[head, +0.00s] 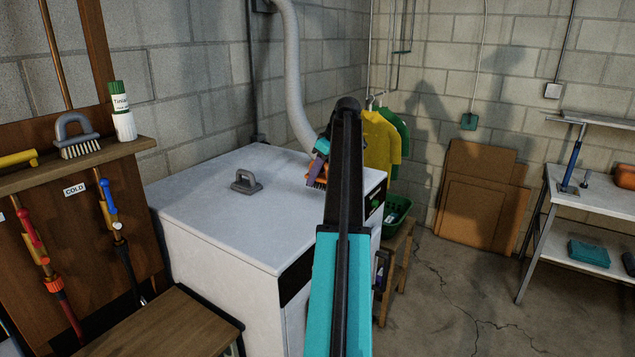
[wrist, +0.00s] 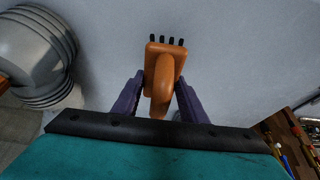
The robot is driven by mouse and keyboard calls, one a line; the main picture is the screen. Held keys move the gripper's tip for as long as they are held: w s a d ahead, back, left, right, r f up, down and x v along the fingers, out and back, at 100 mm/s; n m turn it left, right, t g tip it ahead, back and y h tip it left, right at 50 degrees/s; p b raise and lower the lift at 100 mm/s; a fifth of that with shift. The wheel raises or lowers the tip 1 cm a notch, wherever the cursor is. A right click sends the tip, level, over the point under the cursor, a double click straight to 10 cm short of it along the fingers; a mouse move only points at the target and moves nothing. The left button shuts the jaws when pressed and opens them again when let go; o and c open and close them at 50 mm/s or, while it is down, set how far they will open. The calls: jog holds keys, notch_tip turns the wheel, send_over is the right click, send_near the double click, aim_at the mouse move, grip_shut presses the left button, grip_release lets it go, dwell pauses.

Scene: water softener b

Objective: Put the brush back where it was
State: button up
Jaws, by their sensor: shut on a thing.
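My gripper (head: 318,158) is shut on an orange brush (head: 318,172) with dark bristles, over the right rear part of a white appliance top (head: 230,220). I cannot tell whether the bristles touch the top. In the wrist view, the purple fingers of my gripper (wrist: 160,82) flank the orange handle (wrist: 163,92), and the dark bristle tufts point away from me. My arm hides part of the appliance's right side in the head view. A grey brush (head: 75,138) with pale bristles stands on the wooden shelf (head: 60,168) at the left.
A grey-handled object (head: 246,181) sits on the appliance top. A white bottle with a green cap (head: 121,110) and a yellow item (head: 18,158) are on the shelf. A grey hose (head: 294,70) rises behind the appliance. A green basket (head: 396,208) stands to its right.

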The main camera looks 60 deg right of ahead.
jog(key=shift+f+p, duration=0.4)
jog(key=shift+f, duration=0.95)
jog(key=shift+f, duration=0.15)
jog(key=o, duration=1.1)
jog(key=shift+r, duration=0.25)
jog(key=b+v, duration=0.3)
jog(key=v, duration=0.8)
jog(key=shift+s+r+b, duration=0.1)
jog(key=shift+b, duration=0.25)
jog(key=shift+s+r, duration=0.15)
jog(key=shift+r, duration=0.15)
jog(key=shift+f, duration=0.1)
